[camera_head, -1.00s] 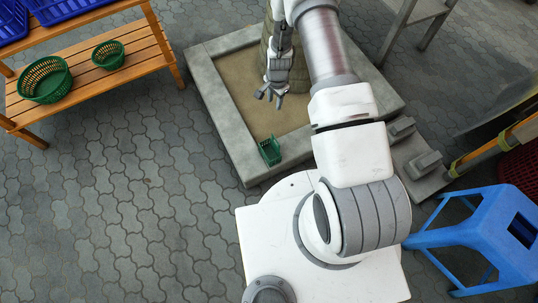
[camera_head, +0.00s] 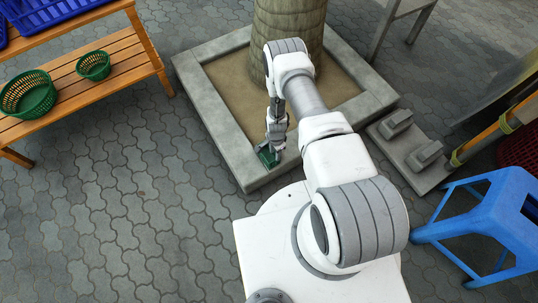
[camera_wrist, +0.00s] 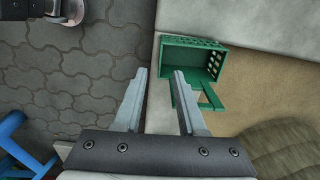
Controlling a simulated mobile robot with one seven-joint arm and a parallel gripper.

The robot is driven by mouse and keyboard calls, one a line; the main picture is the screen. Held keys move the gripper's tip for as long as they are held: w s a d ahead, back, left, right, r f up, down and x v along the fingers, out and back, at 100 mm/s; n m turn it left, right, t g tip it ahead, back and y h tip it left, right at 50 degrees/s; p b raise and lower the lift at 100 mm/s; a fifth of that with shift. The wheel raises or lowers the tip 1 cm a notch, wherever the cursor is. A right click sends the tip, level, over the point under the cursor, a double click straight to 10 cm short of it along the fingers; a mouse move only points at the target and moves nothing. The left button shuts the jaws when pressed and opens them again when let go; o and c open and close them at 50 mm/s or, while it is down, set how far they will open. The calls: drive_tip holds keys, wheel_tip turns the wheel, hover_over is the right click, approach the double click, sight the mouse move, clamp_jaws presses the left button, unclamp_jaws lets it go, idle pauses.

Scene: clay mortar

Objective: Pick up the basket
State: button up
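A small green basket (camera_head: 266,157) lies at the near corner of the sand-filled planter, against its concrete rim. It is partly hidden by my gripper (camera_head: 272,145) in the head view.
The concrete planter rim (camera_head: 217,118) encloses sand and a thick trunk (camera_head: 287,25). A wooden bench (camera_head: 88,78) at left holds two green baskets and blue crates. A blue stool (camera_head: 490,215) and concrete blocks (camera_head: 410,140) stand at right. The paving at left is clear.

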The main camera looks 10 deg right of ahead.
drive_tip(key=b, duration=0.3)
approach(269, 159)
drive_tip(key=s+f, duration=0.1)
drive_tip(key=s+d+f, duration=0.1)
drive_tip(key=s+f, duration=0.2)
drive_tip(key=shift+d, duration=0.35)
drive_tip(key=shift+r, duration=0.1)
clamp_jaws()
drive_tip(key=shift+w, duration=0.1)
idle(0.6)
